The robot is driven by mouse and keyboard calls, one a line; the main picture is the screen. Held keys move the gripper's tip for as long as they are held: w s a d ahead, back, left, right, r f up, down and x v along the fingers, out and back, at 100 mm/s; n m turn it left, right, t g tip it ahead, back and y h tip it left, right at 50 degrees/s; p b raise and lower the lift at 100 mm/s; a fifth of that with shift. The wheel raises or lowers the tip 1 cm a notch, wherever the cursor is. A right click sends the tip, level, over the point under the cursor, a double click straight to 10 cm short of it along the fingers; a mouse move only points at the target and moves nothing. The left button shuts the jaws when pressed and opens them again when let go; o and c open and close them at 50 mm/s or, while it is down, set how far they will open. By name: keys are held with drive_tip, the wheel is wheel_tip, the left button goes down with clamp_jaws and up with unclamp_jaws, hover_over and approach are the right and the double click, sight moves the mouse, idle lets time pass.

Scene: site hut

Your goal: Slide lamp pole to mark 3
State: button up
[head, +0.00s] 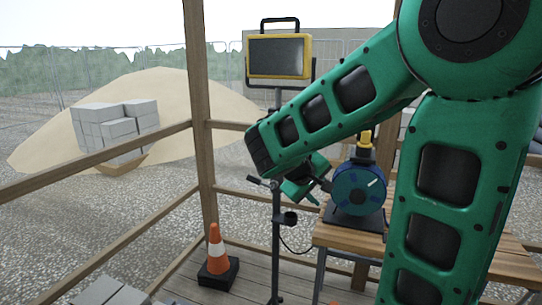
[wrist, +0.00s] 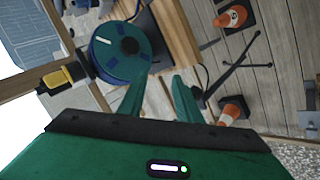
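The lamp has a yellow frame and dark panel (head: 279,57) and stands on a thin dark upright pole (head: 276,235) with a side knob and a small bracket. No numbered marks can be read on the pole. My gripper (head: 297,190) is just right of the pole in the head view, partly hidden by my arm. The dark tripod legs (wrist: 240,65) lie right of the fingers there. Whether the gripper touches the pole cannot be told.
A blue-green drum (head: 359,190) stands on a wooden bench (head: 345,238) close right of my gripper. An orange cone (head: 217,255) stands left of the pole. Wooden posts and rails (head: 203,120) edge the hut. Grey blocks (head: 115,125) and a sand heap lie outside.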

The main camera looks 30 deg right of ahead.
drive_tip(key=w+a+r+n+t+h, duration=0.25)
drive_tip(key=w+a+r+n, duration=0.2)
drive_tip(key=w, duration=0.45)
drive_tip(key=w+a+r+n+t+h, duration=0.1)
drive_tip(key=w+a+r+n+t, duration=0.3)
drive_tip(key=w, duration=0.4)
drive_tip(key=shift+m, duration=0.25)
drive_tip(key=x, duration=0.6)
drive_tip(key=f+x, duration=0.1)
drive_tip(key=x, duration=0.3)
drive_tip(key=shift+w+a+f, duration=0.1)
drive_tip(key=shift+w+a, duration=0.05)
clamp_jaws()
